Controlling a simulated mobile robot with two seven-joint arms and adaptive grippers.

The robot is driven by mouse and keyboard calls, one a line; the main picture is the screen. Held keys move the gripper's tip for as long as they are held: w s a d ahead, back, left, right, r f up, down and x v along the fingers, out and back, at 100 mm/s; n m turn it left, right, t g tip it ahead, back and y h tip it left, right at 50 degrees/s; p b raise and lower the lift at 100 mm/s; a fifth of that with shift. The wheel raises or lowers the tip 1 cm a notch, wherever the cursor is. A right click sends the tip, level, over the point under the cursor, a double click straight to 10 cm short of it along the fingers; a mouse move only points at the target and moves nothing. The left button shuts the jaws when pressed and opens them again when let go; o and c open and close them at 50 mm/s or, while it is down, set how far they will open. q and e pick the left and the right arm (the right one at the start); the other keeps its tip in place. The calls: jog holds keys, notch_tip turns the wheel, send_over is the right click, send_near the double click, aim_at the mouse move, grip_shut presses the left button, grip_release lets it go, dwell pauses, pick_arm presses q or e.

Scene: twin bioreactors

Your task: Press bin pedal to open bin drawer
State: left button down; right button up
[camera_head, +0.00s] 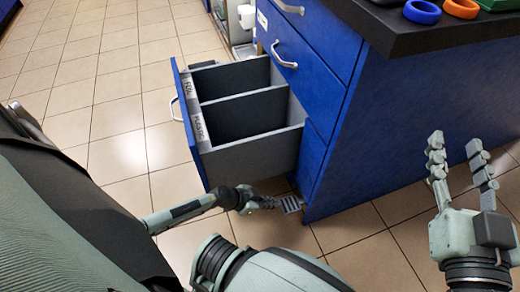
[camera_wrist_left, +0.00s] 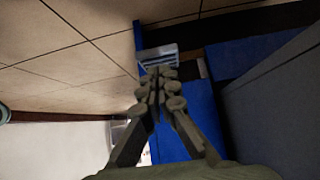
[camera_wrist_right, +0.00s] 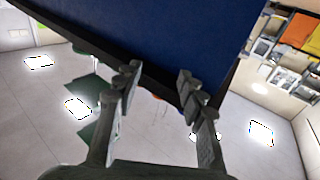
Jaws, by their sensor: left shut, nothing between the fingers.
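The bin drawer (camera_head: 252,157) is pulled out of the blue cabinet and stands open, showing grey compartments with labels on the front rim. The bin pedal (camera_head: 290,204), a small ribbed grey plate, sits low at the cabinet's base near the floor. My left gripper (camera_head: 272,203) is shut and empty, its tips just left of the pedal. In the left wrist view its fingertips (camera_wrist_left: 160,73) overlap the near edge of the pedal (camera_wrist_left: 160,57); I cannot tell whether they touch it. My right gripper (camera_head: 456,145) is open and empty beside the cabinet's right side.
The blue cabinet (camera_head: 320,50) has further closed drawers with silver handles. Its dark worktop (camera_head: 400,35) carries an orange ring (camera_head: 461,8) and a blue ring (camera_head: 422,11). The tiled floor (camera_head: 115,110) left of the open drawer is clear.

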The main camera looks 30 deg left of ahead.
pick_arm(q)
jog(key=shift+s+a+f+p+v, duration=0.1)
jog(key=shift+p+v, duration=0.2)
jog(key=shift+v, duration=0.55)
jog(key=shift+s+a+f+p+v, duration=0.15)
jog(key=shift+p+v, duration=0.2)
jog(key=shift+v, duration=0.5)
jog(key=shift+d+f+p+v, duration=0.1)
jog(key=shift+p+v, duration=0.2)
jog(key=shift+v, duration=0.55)
pick_arm(e)
jog(key=s+d+f+g+h, duration=0.1)
jog(key=d+f+g+h, duration=0.2)
jog(key=f, duration=0.7)
jog(key=shift+s+d+f+g+h, duration=0.15)
jog(key=shift+d+g+h, duration=0.15)
jog(key=shift+d+g, duration=1)
jog(key=shift+d, duration=0.15)
